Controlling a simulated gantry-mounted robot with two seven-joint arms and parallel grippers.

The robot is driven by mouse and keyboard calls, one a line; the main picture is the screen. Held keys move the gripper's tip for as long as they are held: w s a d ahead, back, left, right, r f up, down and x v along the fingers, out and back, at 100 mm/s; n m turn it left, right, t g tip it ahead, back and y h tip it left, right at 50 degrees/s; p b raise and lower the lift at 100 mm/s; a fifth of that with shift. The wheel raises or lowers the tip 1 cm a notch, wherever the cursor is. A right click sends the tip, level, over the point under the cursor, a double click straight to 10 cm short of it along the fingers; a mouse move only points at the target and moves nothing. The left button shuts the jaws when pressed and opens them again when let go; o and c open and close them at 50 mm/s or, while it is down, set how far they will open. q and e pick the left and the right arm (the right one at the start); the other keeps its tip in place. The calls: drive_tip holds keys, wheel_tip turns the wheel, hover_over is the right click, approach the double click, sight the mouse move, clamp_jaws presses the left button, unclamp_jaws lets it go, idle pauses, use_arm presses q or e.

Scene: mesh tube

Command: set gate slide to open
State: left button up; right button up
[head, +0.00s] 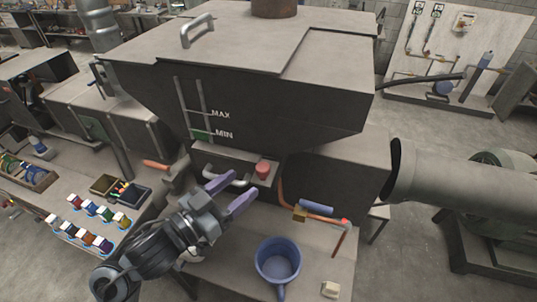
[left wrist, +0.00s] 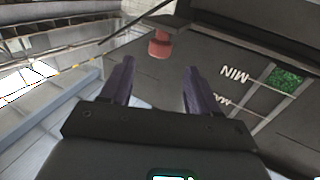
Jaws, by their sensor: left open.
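The dark hopper (head: 300,110) with MAX and MIN marks fills the middle of the head view. A red knob (head: 263,169) sits at the ledge (head: 238,160) below it. A bent bright metal handle (head: 226,178) shows beneath this ledge; I cannot tell for sure which part is the gate slide. My left gripper (head: 243,186) is open and empty, its purple fingers pointing toward the knob and ledge. In the left wrist view the red knob (left wrist: 160,45) appears beyond and between the open fingertips (left wrist: 159,66), apart from them. My right gripper is not in view.
A blue bucket (head: 278,262) stands on the bench right of my left arm. A copper pipe (head: 325,217) with a blue handle (head: 315,208) is behind it. An orange grip (head: 156,165) and colored sample jars (head: 88,209) are to the left. A white block (head: 331,289) lies near the front.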

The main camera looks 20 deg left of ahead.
sight(268, 164)
use_arm(q)
drive_tip(key=x, duration=1)
clamp_jaws()
